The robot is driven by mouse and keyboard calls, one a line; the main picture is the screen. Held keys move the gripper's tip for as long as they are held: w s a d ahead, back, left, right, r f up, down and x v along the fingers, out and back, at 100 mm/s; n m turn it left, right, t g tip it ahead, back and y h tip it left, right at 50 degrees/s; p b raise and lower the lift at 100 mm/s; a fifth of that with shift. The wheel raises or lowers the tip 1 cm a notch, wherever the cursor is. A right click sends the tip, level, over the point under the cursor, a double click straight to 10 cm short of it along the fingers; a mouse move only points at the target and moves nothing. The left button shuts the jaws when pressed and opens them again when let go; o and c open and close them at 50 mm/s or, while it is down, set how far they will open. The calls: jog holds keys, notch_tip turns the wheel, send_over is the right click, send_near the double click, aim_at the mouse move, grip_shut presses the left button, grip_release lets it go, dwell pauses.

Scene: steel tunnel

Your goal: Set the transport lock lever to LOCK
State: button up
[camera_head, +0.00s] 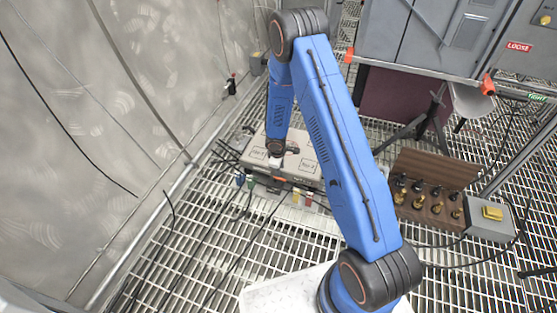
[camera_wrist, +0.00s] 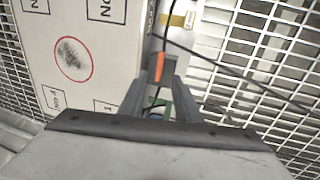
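A narrow orange piece (camera_wrist: 158,68) shows between my fingertips in the wrist view, at the side edge of a pale grey box. It may be the lever, but I can read no LOCK marking by it. My gripper (camera_wrist: 161,82) points down along that edge, its two fingers apart with a gap between them. I cannot tell whether the fingertips touch the orange piece.
A wooden rack (camera_head: 432,190) with several dark and brass fittings and a grey box with a yellow part (camera_head: 491,213) stand right. Grey cabinets (camera_head: 440,35) and a tripod (camera_head: 432,118) stand behind.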

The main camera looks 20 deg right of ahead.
notch_tip(320, 180, up, 9)
jog(key=s+a, duration=0.1)
jog(key=shift+s+f, duration=0.15)
jog(key=shift+s, duration=0.05)
dwell(0.6)
jog(key=s+d+r+m, duration=0.2)
jog(key=s+r, duration=0.2)
jog(key=r, duration=0.7)
jog(key=s+d+r+m+t, duration=0.15)
jog(key=s+r, duration=0.25)
jog(key=r, duration=0.6)
jog(key=s+d+r+m, duration=0.2)
jog(key=s+r, duration=0.3)
jog(key=r, duration=0.6)
jog(key=s+r+m, duration=0.1)
jog(key=s+r, duration=0.3)
jog(key=s, duration=0.5)
jog(key=s+r+m+t, duration=0.1)
jog(key=s+r, duration=0.3)
jog(key=s, duration=0.6)
jog(key=s+a+r+m+y, duration=0.1)
jog(key=s+r+m, duration=0.2)
jog(key=s, duration=0.6)
jog(key=shift+v, duration=1)
jog(key=shift+w+m+t, duration=0.15)
jog(key=shift+m+t, duration=0.1)
